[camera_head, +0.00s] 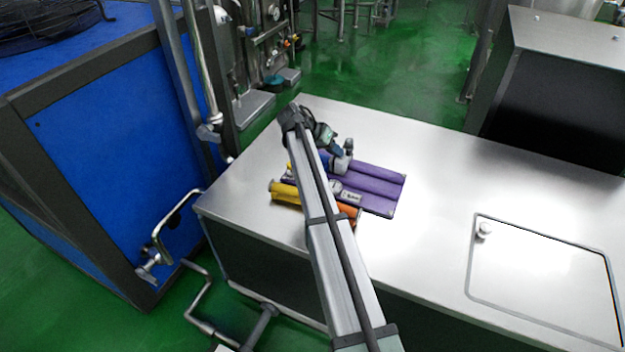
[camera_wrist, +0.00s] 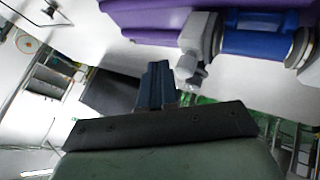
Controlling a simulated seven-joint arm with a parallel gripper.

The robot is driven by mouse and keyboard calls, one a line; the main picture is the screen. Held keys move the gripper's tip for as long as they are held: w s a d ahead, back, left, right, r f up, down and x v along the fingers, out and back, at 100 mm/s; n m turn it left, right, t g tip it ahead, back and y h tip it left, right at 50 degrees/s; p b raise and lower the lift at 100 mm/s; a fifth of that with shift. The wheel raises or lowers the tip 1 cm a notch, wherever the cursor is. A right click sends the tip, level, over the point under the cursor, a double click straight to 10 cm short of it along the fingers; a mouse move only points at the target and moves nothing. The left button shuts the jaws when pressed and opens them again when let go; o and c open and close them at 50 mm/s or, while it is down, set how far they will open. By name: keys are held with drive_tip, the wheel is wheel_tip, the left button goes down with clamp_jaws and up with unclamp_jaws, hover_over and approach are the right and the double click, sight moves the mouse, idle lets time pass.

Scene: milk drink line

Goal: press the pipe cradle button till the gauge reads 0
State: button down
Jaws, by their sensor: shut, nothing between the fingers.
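The purple pipe cradle (camera_head: 372,182) lies on the metal counter, with yellow (camera_head: 285,192) and orange (camera_head: 349,212) parts at its near side. A blue and pale grey fitting (camera_head: 340,163) sits at its far left part. My arm crosses in front of the cradle and hides part of it. A small round pale disc (camera_head: 336,187), perhaps the gauge, shows beside the arm; its reading is too small to make out. I cannot pick out the button. My gripper (camera_head: 328,141) is by the fitting. In the wrist view its dark blue fingers (camera_wrist: 158,75) are together and empty, apart from the fitting (camera_wrist: 258,38).
The counter (camera_head: 440,190) is bare right of the cradle, up to a framed hatch with a white knob (camera_head: 484,230). A blue cabinet (camera_head: 110,150) and bent pipes stand at the left. A dark-sided metal box (camera_head: 555,100) stands at the back right.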

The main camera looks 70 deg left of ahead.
drive_tip(key=s+a+r, duration=0.1)
drive_tip(key=s+a, duration=0.1)
drive_tip(key=s, duration=0.6)
drive_tip(key=shift+t, duration=0.3)
drive_tip(key=shift+a, duration=0.1)
drive_tip(key=shift+f, duration=4.4)
drive_tip(key=shift+f, duration=0.85)
drive_tip(key=shift+r, duration=0.9)
drive_tip(key=shift+r, duration=2.5)
